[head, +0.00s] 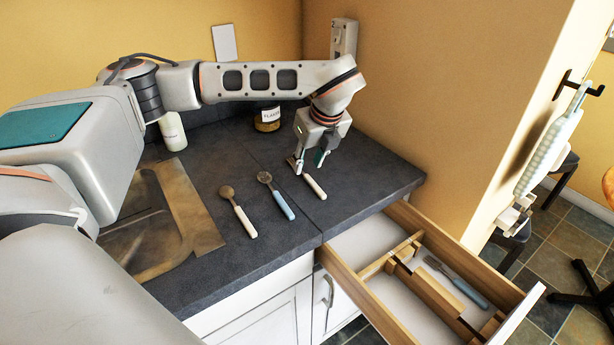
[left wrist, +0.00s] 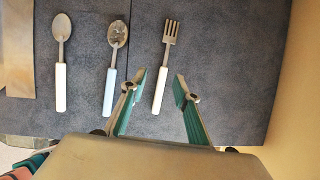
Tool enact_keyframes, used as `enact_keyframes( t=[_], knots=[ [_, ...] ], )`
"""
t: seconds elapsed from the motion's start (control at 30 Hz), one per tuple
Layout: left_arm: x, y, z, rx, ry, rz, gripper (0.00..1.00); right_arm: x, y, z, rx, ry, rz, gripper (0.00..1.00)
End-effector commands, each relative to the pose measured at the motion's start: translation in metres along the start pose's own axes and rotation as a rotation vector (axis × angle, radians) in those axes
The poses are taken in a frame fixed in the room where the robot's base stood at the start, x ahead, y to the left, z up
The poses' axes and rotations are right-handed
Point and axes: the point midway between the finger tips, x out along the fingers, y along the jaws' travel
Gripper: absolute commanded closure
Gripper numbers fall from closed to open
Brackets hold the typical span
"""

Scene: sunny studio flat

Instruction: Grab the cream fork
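The cream fork (head: 315,187) lies on the dark countertop near its right end, its pale handle toward the front edge. My left gripper (head: 310,162) is over its metal end, which it partly hides in the head view. In the left wrist view, the whole fork (left wrist: 162,85) shows with its tines pointing up the picture. The fingers of my left gripper (left wrist: 162,80) are apart, one on each side of the fork's handle in that picture. They hold nothing. Whether they are down at counter level is hard to tell. My right gripper is not in view.
A white-handled spoon (head: 240,213) and a light-blue-handled spoon (head: 277,196) lie left of the fork. An open drawer (head: 340,267) below holds a blue-handled utensil (head: 459,283). A jar (head: 267,119) and bottle (head: 173,131) stand behind. A wall borders the counter's right side.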

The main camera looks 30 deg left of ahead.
Motion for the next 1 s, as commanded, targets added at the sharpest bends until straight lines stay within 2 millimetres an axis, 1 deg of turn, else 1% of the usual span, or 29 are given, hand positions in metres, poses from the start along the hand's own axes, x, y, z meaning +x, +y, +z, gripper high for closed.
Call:
enact_keyframes(
  t=[0.2,0.3,0.4,0.97,1.0],
  knots=[
    [0.029,-0.007,0.000,-0.001,0.002,0.003,0.69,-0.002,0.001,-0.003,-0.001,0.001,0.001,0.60],
    [0.042,-0.007,0.000,-0.001,0.002,0.001,0.69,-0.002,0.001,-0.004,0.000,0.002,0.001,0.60],
    [0.048,-0.007,0.001,-0.001,0.001,0.000,0.69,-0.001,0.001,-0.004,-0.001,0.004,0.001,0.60],
    [0.051,-0.007,-0.001,0.000,0.001,0.000,0.69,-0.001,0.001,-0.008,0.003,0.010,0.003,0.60],
    [0.051,-0.007,-0.001,0.000,0.001,0.000,0.72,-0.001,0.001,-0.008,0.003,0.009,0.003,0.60]
  ],
)
